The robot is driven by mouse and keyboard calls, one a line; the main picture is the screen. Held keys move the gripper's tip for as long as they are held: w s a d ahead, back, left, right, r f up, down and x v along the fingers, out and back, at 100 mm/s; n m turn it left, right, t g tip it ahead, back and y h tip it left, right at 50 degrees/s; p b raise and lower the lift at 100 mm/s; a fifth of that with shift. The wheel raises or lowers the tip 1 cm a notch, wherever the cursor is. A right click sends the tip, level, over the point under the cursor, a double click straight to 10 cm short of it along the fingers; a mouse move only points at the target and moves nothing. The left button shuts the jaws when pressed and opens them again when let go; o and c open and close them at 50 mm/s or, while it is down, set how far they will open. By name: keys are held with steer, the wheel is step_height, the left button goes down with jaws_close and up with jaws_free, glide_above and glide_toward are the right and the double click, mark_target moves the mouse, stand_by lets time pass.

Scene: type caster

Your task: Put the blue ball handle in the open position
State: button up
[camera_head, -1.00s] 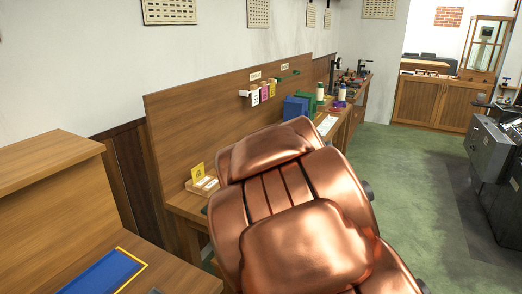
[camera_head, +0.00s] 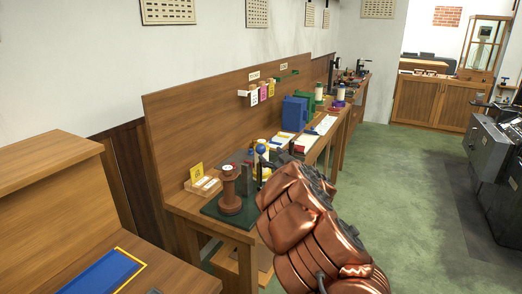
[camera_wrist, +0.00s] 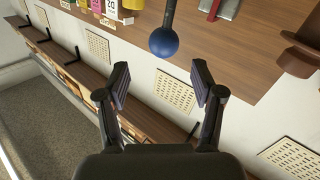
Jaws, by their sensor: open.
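The blue ball (camera_head: 261,148) tops a dark handle at the back of a small bench, beside a brown spool-shaped part (camera_head: 229,192) on a dark green base. In the wrist view, the blue ball (camera_wrist: 164,42) is on the end of a dark rod running to the top edge. My gripper (camera_wrist: 160,83) is open and empty. Its two fingers are apart, and the ball appears beyond the gap between the fingertips, not between them. In the head view, my copper-coloured arm hides part of the bench right of the handle. The handle's pivot is not clear.
A yellow tag (camera_head: 196,170) stands on a light block left of the spool. Behind the ball are a blue box (camera_head: 295,113), green boxes and white sheets. A tall wooden back panel (camera_head: 205,112) edges the bench. Green floor (camera_head: 400,190) is free to the right.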

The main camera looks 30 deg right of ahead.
mark_target(263, 151)
steer(key=shift+w+a+f, duration=0.15)
steer(key=shift+w+f, duration=0.05)
steer(key=shift+f, duration=0.05)
steer(key=shift+w+r+p, duration=0.15)
steer(key=shift+w+p, duration=0.2)
steer(key=shift+w, duration=0.65)
steer(key=shift+w+p, duration=0.7)
steer(key=shift+w, duration=2.05)
jaws_close()
